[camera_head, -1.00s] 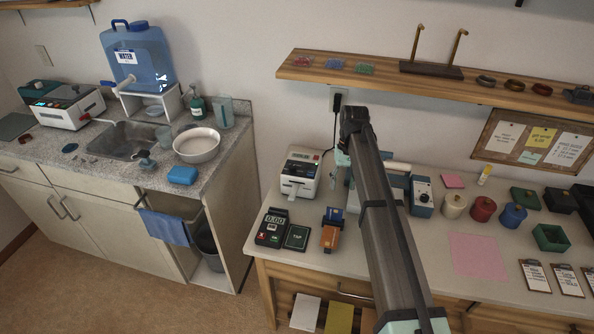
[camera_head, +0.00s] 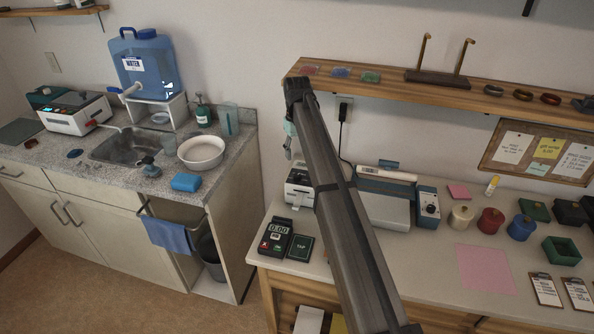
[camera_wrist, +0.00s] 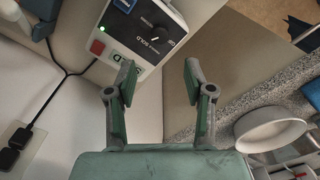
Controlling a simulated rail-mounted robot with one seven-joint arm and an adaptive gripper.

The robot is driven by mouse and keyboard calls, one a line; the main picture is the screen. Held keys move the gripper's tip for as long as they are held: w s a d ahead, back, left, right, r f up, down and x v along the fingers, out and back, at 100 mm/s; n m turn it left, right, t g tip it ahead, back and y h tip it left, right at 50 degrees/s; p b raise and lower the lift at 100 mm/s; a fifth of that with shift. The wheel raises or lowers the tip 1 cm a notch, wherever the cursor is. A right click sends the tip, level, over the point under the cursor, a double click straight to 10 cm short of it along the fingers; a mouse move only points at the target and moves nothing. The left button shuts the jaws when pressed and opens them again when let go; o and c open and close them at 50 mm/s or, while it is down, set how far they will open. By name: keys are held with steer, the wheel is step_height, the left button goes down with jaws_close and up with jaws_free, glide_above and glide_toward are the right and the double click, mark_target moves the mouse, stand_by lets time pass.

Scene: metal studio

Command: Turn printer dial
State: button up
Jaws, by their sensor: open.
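The white printer (camera_head: 300,187) stands at the left end of the workbench, partly hidden behind my arm in the head view. In the wrist view the printer (camera_wrist: 170,12) is at the top, with a black panel, a dark round dial (camera_wrist: 158,36) with a pale pointer, a small green light and a red square. My gripper (camera_wrist: 159,72) is open and empty, its two fingers spread below the dial in the picture, apart from it. In the head view my gripper is mostly hidden behind the arm.
A card terminal (camera_head: 275,236) and a dark green pad (camera_head: 300,248) lie in front of the printer. A flat scale-like device (camera_head: 385,205) and a blue box with a knob (camera_head: 428,207) stand to the right. A wooden shelf (camera_head: 440,95) hangs above; a black cable runs down the wall.

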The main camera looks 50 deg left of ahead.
mark_target(297, 175)
step_height(297, 175, down, 9)
steer(key=shift+f+p, duration=0.2)
steer(key=shift+p, duration=0.75)
jaws_close()
